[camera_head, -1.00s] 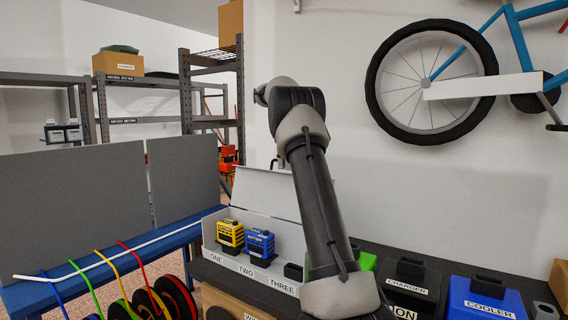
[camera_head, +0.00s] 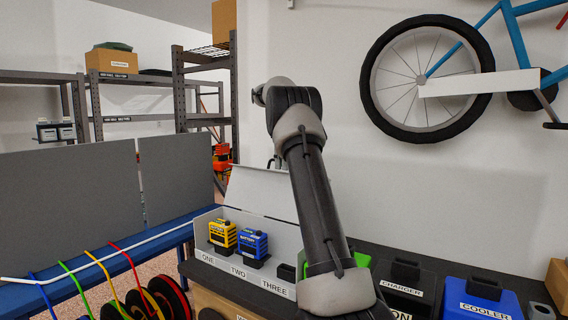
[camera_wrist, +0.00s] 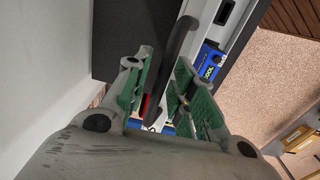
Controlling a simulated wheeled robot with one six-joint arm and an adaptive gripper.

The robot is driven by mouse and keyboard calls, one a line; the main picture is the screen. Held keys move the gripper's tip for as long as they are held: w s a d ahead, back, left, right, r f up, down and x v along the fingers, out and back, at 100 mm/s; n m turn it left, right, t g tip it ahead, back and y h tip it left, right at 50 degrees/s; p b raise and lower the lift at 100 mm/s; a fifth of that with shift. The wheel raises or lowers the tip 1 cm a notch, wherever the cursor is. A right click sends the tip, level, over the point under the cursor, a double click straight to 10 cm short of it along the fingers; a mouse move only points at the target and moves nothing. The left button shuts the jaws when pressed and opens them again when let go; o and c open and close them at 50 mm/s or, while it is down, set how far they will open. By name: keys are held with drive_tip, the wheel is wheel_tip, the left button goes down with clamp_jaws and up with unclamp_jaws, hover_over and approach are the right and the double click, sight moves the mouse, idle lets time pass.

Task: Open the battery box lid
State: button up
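The battery box (camera_head: 222,266) is a white box with slots labelled ONE, TWO and THREE. Its pale lid (camera_head: 262,190) stands raised and tilted at the back, so the inside shows. A yellow battery (camera_head: 222,234) sits in slot one and a blue battery (camera_head: 253,244) in slot two. A dark bar handle (camera_wrist: 177,52) runs between the green-padded fingers of my gripper (camera_wrist: 162,62) in the wrist view. The fingers are apart, with the bar closer to the right one; firm contact cannot be told. In the head view my arm mostly hides the gripper behind the lid's top edge.
A charger (camera_head: 405,273) and a blue cooler (camera_head: 478,300) stand right of the box on the dark bench. A bicycle (camera_head: 425,80) hangs on the wall behind.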

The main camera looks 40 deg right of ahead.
drive_tip(key=shift+r, duration=0.1)
wheel_tip(320, 180, up, 7)
drive_tip(key=shift+a+f, duration=0.1)
drive_tip(key=shift+f, duration=0.1)
drive_tip(key=shift+r, duration=0.35)
idle(0.5)
